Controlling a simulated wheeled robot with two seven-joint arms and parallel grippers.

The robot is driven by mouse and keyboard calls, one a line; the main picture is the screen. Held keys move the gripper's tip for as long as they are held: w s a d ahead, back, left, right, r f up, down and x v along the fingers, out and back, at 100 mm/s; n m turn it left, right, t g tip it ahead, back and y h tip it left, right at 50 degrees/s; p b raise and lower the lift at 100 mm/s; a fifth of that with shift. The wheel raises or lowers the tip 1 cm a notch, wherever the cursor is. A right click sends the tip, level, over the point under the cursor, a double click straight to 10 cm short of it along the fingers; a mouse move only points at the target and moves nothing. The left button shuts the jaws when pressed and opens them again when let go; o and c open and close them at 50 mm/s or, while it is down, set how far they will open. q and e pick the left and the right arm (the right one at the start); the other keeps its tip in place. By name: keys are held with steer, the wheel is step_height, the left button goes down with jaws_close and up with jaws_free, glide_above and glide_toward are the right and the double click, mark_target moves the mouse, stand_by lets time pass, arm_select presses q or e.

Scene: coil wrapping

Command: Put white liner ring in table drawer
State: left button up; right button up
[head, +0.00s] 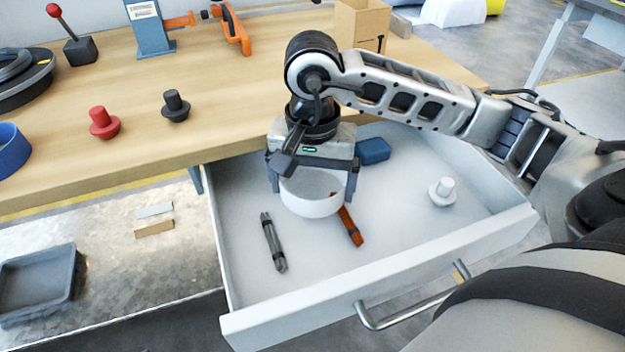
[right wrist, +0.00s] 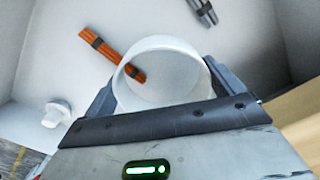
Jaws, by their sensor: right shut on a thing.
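The white liner ring (head: 312,204) is between the fingers of my right gripper (head: 312,190), which is shut on it. The ring is inside the open table drawer (head: 365,283), over its floor; I cannot tell whether it touches the floor. In the right wrist view the ring (right wrist: 165,45) sits between both fingers (right wrist: 160,88), with its opening toward the camera. My left gripper is not in view.
The drawer also holds a grey marker-like tool (head: 273,243), a blue block (head: 373,151) and a white knob (head: 442,191). A red knob (head: 103,123) and a black knob (head: 175,106) stand on the wooden table (head: 235,100). A grey tray (head: 38,284) lies at lower left.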

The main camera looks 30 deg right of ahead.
steer(key=shift+f, duration=0.2)
steer(key=o, duration=0.6)
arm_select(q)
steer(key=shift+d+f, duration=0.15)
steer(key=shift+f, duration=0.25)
arm_select(e)
steer(key=shift+o, duration=0.2)
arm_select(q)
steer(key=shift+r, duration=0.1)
arm_select(e)
steer(key=shift+r, duration=0.3)
steer(key=shift+r+p, duration=0.8)
steer(key=shift+r, duration=0.15)
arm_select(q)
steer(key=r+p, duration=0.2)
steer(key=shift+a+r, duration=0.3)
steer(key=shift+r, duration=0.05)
arm_select(e)
step_height(320, 180, up, 11)
steer(key=shift+f, duration=0.15)
